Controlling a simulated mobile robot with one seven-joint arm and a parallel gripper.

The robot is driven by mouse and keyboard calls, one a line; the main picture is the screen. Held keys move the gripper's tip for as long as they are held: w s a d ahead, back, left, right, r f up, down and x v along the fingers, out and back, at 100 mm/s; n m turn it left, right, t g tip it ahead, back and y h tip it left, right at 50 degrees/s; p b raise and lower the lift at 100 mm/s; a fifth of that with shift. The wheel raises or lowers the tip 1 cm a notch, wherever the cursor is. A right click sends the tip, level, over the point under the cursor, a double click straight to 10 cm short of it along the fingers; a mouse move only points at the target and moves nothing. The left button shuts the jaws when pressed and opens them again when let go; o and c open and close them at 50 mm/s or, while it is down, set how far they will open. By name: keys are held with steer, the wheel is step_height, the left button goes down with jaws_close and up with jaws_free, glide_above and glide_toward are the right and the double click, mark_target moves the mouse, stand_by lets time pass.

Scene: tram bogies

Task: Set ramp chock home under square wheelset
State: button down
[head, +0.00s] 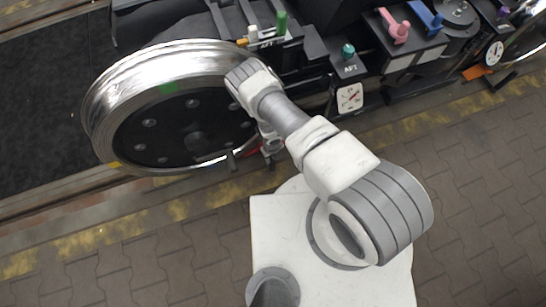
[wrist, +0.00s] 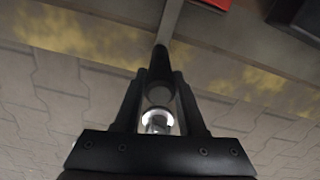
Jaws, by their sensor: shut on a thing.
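A large wheel (head: 185,115) with a bright metal rim and dark bolted face stands at the left in the head view. A green patch marks its upper face; I cannot make out a square mark. My gripper (head: 268,148) is low at the wheel's right side, mostly hidden by my arm. A shiny round end shows between the fingers. No ramp chock is clearly visible, and what the bar's far end joins is hidden.
A red piece (wrist: 218,3) shows at the wrist view's top edge. A worn yellow line (head: 150,222) runs along the paved floor. Dark bogie equipment with a white dial (head: 349,97) stands to the right. Open paving (head: 480,190) lies in front.

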steer(key=a, duration=0.2)
steer(key=s+a, duration=0.1)
steer(key=a, duration=0.1)
steer(key=shift+s+a+b, duration=0.15)
steer(key=shift+a+b, duration=0.25)
steer(key=shift+c, duration=2)
jaws_free()
step_height(320, 180, up, 18)
steer(key=p, duration=0.7)
steer(key=shift+f+p, duration=0.25)
steer(key=shift+p, duration=0.15)
steer(key=shift+s, duration=0.1)
